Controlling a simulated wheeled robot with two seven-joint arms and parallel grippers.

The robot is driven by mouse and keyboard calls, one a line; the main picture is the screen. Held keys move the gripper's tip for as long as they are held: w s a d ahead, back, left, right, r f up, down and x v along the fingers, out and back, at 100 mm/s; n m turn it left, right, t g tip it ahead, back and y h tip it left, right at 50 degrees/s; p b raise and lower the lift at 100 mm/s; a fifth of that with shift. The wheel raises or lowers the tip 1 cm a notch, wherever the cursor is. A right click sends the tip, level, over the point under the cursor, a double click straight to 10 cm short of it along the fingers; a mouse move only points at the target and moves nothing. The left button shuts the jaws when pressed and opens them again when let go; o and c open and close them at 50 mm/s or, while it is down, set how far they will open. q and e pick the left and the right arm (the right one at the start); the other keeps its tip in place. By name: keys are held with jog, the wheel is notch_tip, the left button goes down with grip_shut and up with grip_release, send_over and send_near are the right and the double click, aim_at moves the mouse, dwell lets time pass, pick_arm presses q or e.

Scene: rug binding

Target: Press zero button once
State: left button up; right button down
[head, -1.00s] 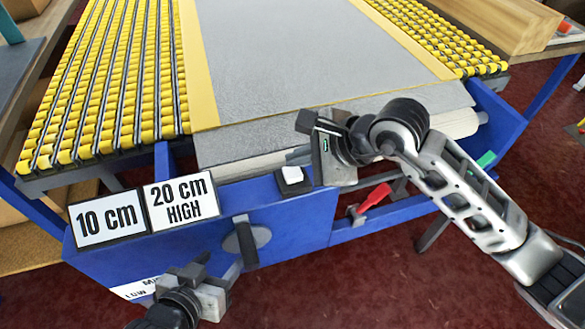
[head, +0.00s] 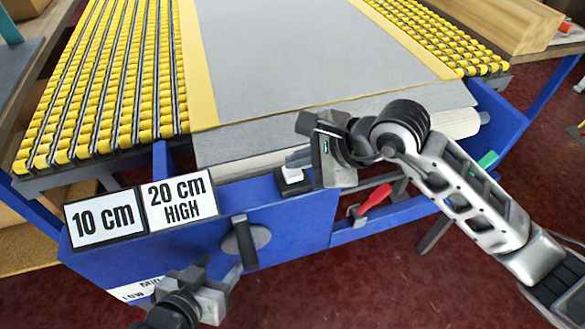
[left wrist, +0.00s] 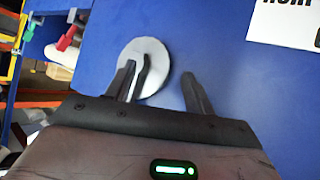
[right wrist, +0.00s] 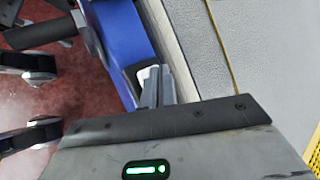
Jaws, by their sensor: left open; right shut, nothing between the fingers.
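A white push button (head: 292,175) on a black base sits on top of the blue machine housing. No zero marking is readable on it. It also shows in the right wrist view (right wrist: 148,74), partly hidden by the fingers. My right gripper (head: 297,158) is shut and empty, its fingertips at the button; I cannot tell whether they touch it. The fingers also show in the right wrist view (right wrist: 160,88). My left gripper (head: 222,270) is open in front of the housing, beside a round dial (head: 258,237) with a dark handle. In the left wrist view its fingers (left wrist: 160,80) overlap the dial.
Signs reading 10 cm (head: 104,218) and 20 cm HIGH (head: 180,200) stand left of the dial. A red-handled lever (head: 374,198) is right of the button. A grey rug (head: 280,60) lies behind, between yellow roller tracks (head: 105,90).

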aim_at(299, 173)
jog(key=shift+f+b, duration=0.75)
dwell(0.5)
jog(key=shift+r, duration=0.1)
jog(key=shift+r+p, duration=0.65)
jog(key=shift+r, duration=0.35)
jog(key=shift+r+p, duration=1.45)
jog(key=shift+r, duration=1.1)
jog(key=shift+f, duration=0.1)
